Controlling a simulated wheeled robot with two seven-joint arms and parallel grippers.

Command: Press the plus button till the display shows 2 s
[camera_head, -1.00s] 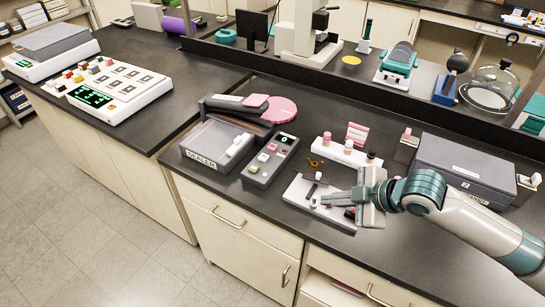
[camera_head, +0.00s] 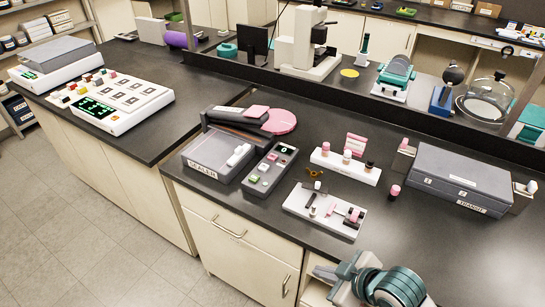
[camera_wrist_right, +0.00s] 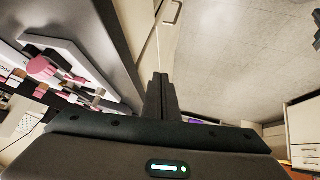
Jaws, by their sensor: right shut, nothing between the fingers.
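The grey control box (camera_head: 269,169) stands on the dark bench just right of the sealer (camera_head: 214,156). Its small dark display (camera_head: 287,150) is at the far end; I cannot read its digits surely. Pink, green and pale buttons sit below the display; I cannot make out which bears a plus. My right gripper (camera_head: 318,272) is at the bench's front edge, low and to the right of the box, apart from it. Its fingers (camera_wrist_right: 160,96) are together and empty in the right wrist view. My left gripper is out of view.
A white tray (camera_head: 300,212) with small tools and pink pieces lies between the box and my right gripper. Behind it are a white vial rack (camera_head: 360,176) and a grey case (camera_head: 462,175). A pink disc (camera_head: 281,121) lies behind the box.

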